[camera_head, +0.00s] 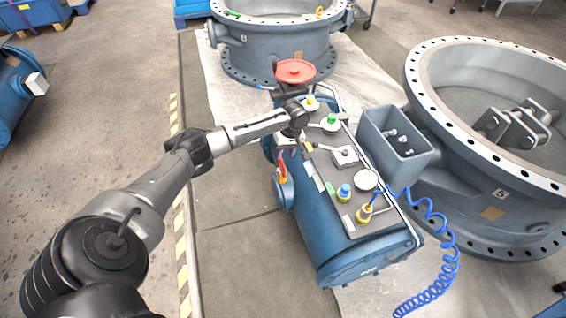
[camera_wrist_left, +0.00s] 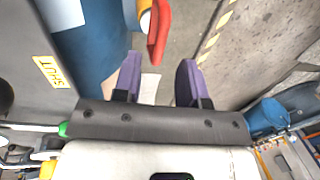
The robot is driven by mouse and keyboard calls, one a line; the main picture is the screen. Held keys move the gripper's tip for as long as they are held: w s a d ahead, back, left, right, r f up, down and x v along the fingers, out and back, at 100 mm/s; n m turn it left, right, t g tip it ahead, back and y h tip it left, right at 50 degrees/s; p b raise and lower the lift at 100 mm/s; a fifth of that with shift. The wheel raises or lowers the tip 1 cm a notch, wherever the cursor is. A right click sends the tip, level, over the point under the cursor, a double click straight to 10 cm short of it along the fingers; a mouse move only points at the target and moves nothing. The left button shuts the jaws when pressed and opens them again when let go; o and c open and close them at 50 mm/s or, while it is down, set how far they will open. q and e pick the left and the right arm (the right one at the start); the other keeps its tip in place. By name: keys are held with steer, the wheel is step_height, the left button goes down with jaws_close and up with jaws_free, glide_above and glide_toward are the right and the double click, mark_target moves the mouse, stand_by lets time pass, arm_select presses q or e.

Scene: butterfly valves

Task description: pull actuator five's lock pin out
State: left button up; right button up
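The actuator, a blue cylinder (camera_head: 318,235) with a grey top panel, lies in the middle of the head view. A red and yellow part (camera_head: 283,175) hangs on its left side; I cannot tell whether it is the lock pin. A similar red and yellow part shows in the left wrist view (camera_wrist_left: 158,38), just beyond and between the finger tips. My left gripper (camera_head: 288,147) is above the actuator's left edge, near that part. Its two purple fingers (camera_wrist_left: 158,72) are apart, with nothing between them. My right gripper is not in view.
The panel carries a green button (camera_head: 331,119), a blue knob (camera_head: 345,190) and a yellow fitting (camera_head: 366,212) with a coiled blue hose (camera_head: 445,255). A red handwheel (camera_head: 295,71) stands behind. A grey bin (camera_head: 405,160) and a large flanged valve ring marked 5 (camera_head: 455,190) stand right.

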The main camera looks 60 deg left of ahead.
mark_target(282, 161)
arm_select(q)
steer(key=shift+s+a+f+b, duration=0.1)
steer(key=shift+f+b, duration=0.15)
steer(key=shift+f, duration=0.3)
steer(key=shift+s+f+b, duration=0.15)
steer(key=shift+f+b, duration=0.05)
steer(key=shift+f, duration=0.35)
steer(key=shift+s+a+f+b, duration=0.1)
steer(key=shift+f+b, duration=0.15)
steer(key=shift+f, duration=0.3)
steer(key=shift+c, duration=0.4)
steer(key=shift+d, duration=0.1)
jaws_close()
steer(key=shift+r, duration=0.1)
